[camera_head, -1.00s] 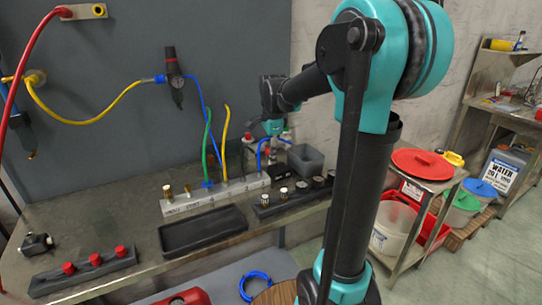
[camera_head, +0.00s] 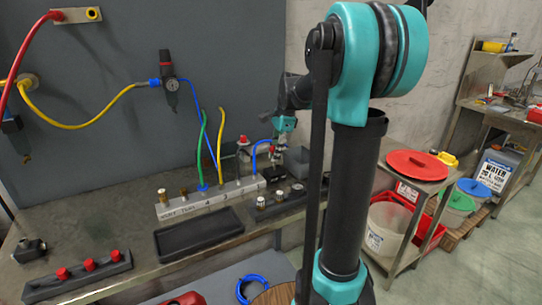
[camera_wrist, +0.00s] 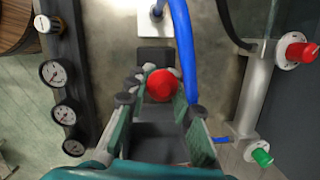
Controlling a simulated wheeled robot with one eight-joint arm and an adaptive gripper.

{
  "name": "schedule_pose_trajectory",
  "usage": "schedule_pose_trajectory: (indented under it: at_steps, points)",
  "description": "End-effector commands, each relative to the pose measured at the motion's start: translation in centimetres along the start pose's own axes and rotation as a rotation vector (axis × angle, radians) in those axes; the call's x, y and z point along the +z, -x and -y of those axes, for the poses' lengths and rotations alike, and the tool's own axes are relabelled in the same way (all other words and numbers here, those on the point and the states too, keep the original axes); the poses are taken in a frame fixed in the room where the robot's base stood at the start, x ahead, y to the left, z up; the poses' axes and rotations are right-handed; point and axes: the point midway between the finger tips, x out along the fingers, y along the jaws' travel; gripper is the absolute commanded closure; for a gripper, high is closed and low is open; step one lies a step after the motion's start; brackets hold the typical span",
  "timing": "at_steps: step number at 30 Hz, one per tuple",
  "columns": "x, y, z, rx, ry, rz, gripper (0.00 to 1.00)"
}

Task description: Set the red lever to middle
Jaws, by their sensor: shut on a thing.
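A round red knob (camera_wrist: 161,85), which I take for the end of the red lever, sits between the two fingers of my gripper (camera_wrist: 158,98) in the wrist view. The gripper is shut on it. The lever's shaft and pivot are hidden below the knob. In the head view my gripper (camera_head: 281,150) is small and partly blurred, at the right end of the workbench, with a bit of red beside it. I cannot tell the lever's position there.
A blue hose (camera_wrist: 186,50) passes close beside the right finger. A pipe at right carries another red knob (camera_wrist: 298,51) and a green knob (camera_wrist: 262,157). Gauges (camera_wrist: 64,115) line the left. A black tray (camera_head: 198,234) and the numbered manifold (camera_head: 210,197) are on the bench.

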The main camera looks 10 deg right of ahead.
Motion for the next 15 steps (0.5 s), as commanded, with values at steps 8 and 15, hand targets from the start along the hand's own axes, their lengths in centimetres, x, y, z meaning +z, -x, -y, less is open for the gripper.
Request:
schedule_pose_trajectory:
  at_steps: [8, 15]
  points:
    - [-0.16, 0.02, 0.10, -0.003, -0.001, -0.005, 0.67]
    - [-0.08, 0.00, 0.06, -0.002, -0.001, -0.003, 0.55]
